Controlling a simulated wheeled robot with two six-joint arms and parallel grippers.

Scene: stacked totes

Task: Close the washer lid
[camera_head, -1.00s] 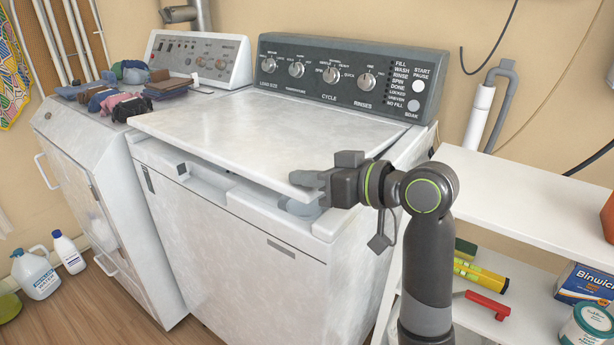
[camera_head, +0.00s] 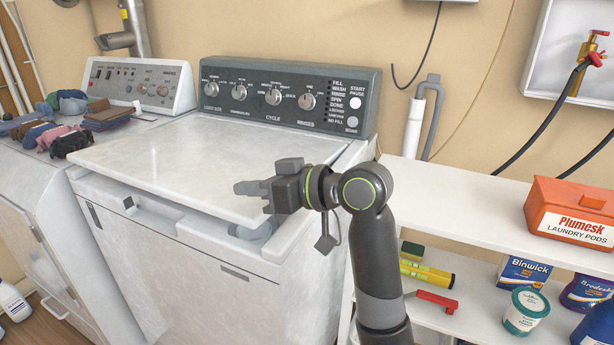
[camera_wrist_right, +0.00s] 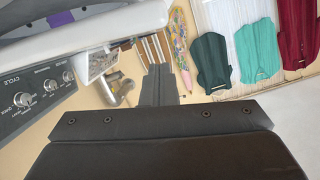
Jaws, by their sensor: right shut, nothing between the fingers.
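The washer (camera_head: 190,285) is a white top-loader. Its marbled white lid (camera_head: 195,165) is tilted, low at the back, with the front edge a little above the body. A dark gap and part of the rim (camera_head: 205,232) show under that edge. My right gripper (camera_head: 242,187) is dark grey and shut with nothing in it. It appears over the lid's front right corner; whether it touches the lid I cannot tell. Its shut fingers also show in the right wrist view (camera_wrist_right: 158,75). My left gripper is not in view.
The washer's control panel (camera_head: 285,95) stands behind the lid.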

